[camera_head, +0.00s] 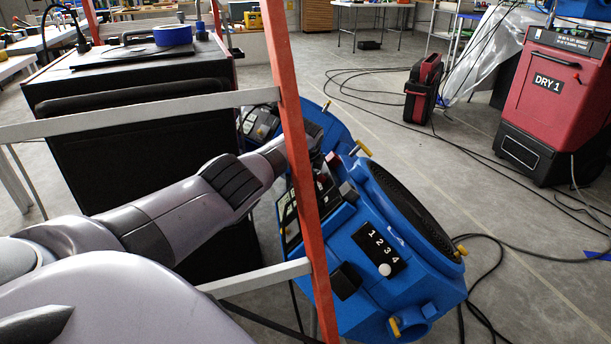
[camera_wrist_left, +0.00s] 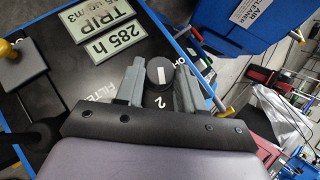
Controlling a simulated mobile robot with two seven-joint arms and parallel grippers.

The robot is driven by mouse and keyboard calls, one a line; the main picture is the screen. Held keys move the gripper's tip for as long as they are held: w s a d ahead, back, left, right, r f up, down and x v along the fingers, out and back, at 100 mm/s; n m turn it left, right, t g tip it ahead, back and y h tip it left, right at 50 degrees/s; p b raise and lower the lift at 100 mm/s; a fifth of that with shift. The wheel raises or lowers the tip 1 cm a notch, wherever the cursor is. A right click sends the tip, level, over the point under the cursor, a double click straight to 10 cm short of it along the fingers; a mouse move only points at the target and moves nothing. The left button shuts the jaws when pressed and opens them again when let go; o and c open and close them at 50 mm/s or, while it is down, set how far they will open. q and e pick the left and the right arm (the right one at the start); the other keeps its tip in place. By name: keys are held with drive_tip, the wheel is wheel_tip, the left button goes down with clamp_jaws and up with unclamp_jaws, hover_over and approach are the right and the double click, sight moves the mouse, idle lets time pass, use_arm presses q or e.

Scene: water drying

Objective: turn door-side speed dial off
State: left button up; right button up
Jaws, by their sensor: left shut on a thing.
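In the left wrist view, a round black dial (camera_wrist_left: 158,66) with a white pointer mark stands on a dark panel (camera_wrist_left: 95,75). My left gripper (camera_wrist_left: 159,84) has one finger on each side of the dial and is shut on it. A white 2 is printed beside the dial; other markings around it are partly covered by the fingers. In the head view, my left arm reaches behind a red post to the panel side of a blue machine (camera_head: 360,245). The dial and fingertips cannot be made out there. My right gripper is not in view.
The red post (camera_head: 300,160) and pale crossbars (camera_head: 140,117) stand close to my left arm. A black cabinet (camera_head: 130,150) is behind it. A red dryer marked DRY 1 (camera_head: 548,90) stands at right.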

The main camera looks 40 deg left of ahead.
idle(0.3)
use_arm(q)
drive_tip(key=o, duration=1)
drive_tip(key=shift+o, duration=0.2)
